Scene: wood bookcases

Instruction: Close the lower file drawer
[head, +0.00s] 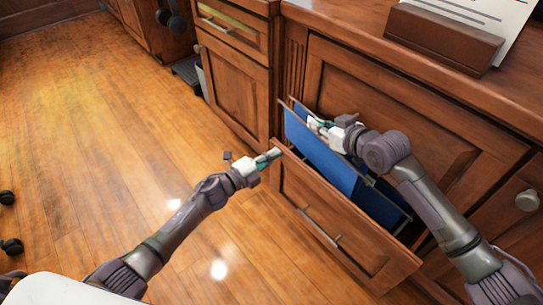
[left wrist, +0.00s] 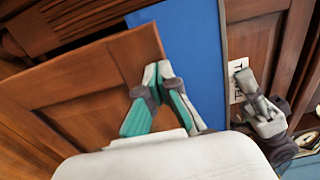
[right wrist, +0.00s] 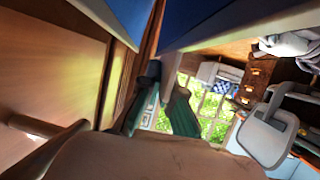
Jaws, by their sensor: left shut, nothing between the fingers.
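The lower file drawer (head: 335,228) is pulled out from the wooden cabinet, with a bar handle (head: 320,228) on its front and blue hanging folders (head: 335,160) inside. My left gripper (head: 273,156) is shut and empty at the upper left corner of the drawer front; whether it touches the wood is unclear. In the left wrist view, its fingertips (left wrist: 158,70) lie close to the panel's edge, with a blue folder behind. My right gripper (head: 316,123) is over the far left part of the drawer by the folders. In the right wrist view its fingers (right wrist: 166,78) look slightly apart, with nothing seen between them.
The cabinet counter (head: 350,30) runs along the right and holds a wooden stand (head: 445,36) with a white sheet. A closed door with a round knob (head: 527,200) is right of the drawer. The wooden floor (head: 110,130) at left is mostly clear.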

